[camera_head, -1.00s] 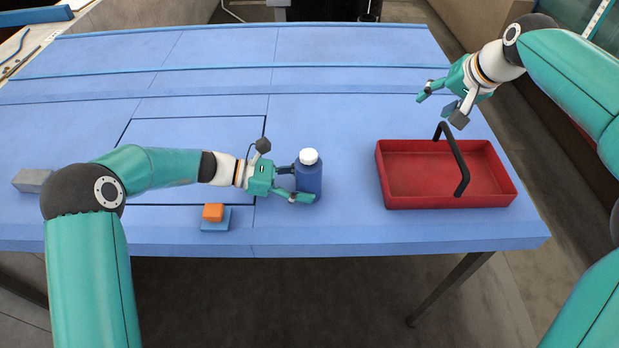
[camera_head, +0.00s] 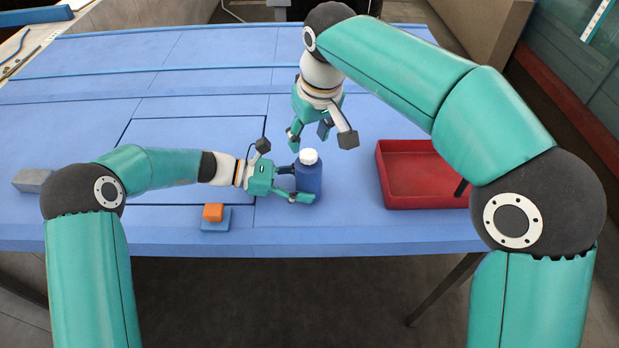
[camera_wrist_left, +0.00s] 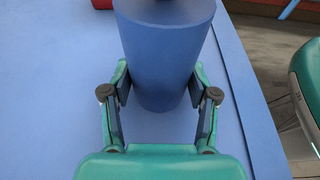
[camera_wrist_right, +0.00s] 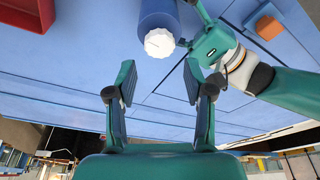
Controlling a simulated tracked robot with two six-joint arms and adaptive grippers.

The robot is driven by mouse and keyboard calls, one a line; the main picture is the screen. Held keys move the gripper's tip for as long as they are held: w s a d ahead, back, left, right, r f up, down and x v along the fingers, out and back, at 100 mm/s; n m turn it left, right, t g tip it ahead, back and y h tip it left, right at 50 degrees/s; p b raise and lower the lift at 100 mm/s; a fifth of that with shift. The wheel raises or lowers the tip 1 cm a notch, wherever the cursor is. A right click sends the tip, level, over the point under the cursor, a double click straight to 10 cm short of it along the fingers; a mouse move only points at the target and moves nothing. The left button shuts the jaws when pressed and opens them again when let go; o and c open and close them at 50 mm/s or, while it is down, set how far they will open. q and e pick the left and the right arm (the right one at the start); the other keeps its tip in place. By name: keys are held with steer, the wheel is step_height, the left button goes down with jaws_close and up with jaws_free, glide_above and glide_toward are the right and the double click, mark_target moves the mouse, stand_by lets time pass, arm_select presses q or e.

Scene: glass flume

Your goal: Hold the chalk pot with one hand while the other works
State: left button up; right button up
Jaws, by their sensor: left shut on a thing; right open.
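The chalk pot (camera_head: 309,176) is a blue cylinder with a white ridged lid (camera_head: 309,156), upright on the blue table. My left gripper (camera_head: 296,182) is shut around its body from the left. In the left wrist view the pot (camera_wrist_left: 166,60) stands between the two fingers (camera_wrist_left: 160,95). My right gripper (camera_head: 315,136) is open and empty, above and just behind the pot. In the right wrist view the white lid (camera_wrist_right: 159,43) lies beyond the open fingertips (camera_wrist_right: 160,85), apart from them.
A red tray (camera_head: 405,204) with a dark handle stands to the right, partly hidden by my right arm. An orange block (camera_head: 213,212) sits on a blue block (camera_head: 215,225) near the front edge. A grey block (camera_head: 32,181) lies at the far left.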

mark_target(310, 155)
steer(key=shift+s+d+x, duration=0.1)
steer(key=shift+s+x, duration=0.05)
steer(key=shift+x, duration=0.7)
steer(key=shift+s+d+x, duration=0.1)
steer(key=shift+s+x, duration=0.1)
steer(key=shift+x, duration=0.65)
steer(key=shift+s+d+x, duration=0.1)
steer(key=shift+s+x, duration=0.05)
steer(key=shift+x, duration=0.65)
steer(key=shift+f, duration=0.15)
steer(key=c, duration=0.7)
